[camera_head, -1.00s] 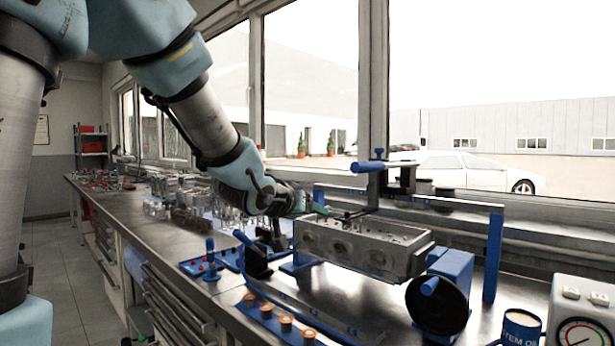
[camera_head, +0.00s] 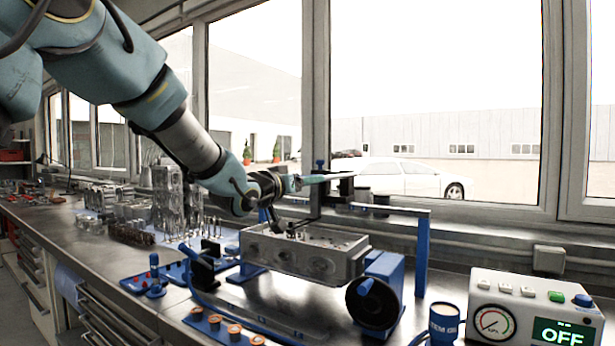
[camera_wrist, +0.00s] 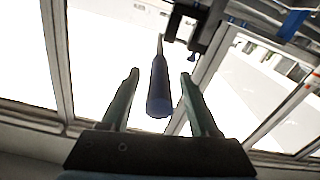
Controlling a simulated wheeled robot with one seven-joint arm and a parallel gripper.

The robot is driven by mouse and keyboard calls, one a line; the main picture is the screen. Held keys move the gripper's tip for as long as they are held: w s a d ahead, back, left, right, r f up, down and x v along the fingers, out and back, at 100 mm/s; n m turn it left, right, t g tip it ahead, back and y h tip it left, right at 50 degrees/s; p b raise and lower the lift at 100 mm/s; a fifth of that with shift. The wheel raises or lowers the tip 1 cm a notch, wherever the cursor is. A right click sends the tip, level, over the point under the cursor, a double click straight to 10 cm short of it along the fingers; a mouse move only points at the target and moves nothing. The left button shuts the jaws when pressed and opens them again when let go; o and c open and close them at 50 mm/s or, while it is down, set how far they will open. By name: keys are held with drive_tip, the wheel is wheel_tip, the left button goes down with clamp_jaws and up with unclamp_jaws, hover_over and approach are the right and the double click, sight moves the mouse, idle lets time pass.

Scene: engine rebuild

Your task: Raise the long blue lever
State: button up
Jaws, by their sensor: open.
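The long blue lever's handle (camera_wrist: 158,88) shows in the wrist view as a blue grip on a thin rod, with its free end toward my camera. My gripper (camera_wrist: 160,74) is open, with one teal finger on each side of the handle. Gaps show between the handle and both fingers. In the head view, my gripper (camera_head: 325,178) is level with the top of the blue and black press fixture (camera_head: 390,209). The lever handle is mostly hidden there by my gripper; a small blue piece (camera_head: 320,163) shows just above it.
A grey cylinder head (camera_head: 300,256) sits under the fixture. A black wheel (camera_head: 371,303) on a blue block stands to its right. A gauge box (camera_head: 535,310) reading OFF and a blue can (camera_head: 443,323) stand at the front right. The window frame is close behind.

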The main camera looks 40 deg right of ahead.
drive_tip(key=shift+w+d, duration=0.1)
drive_tip(key=shift+d, duration=0.6)
clamp_jaws()
idle(1.0)
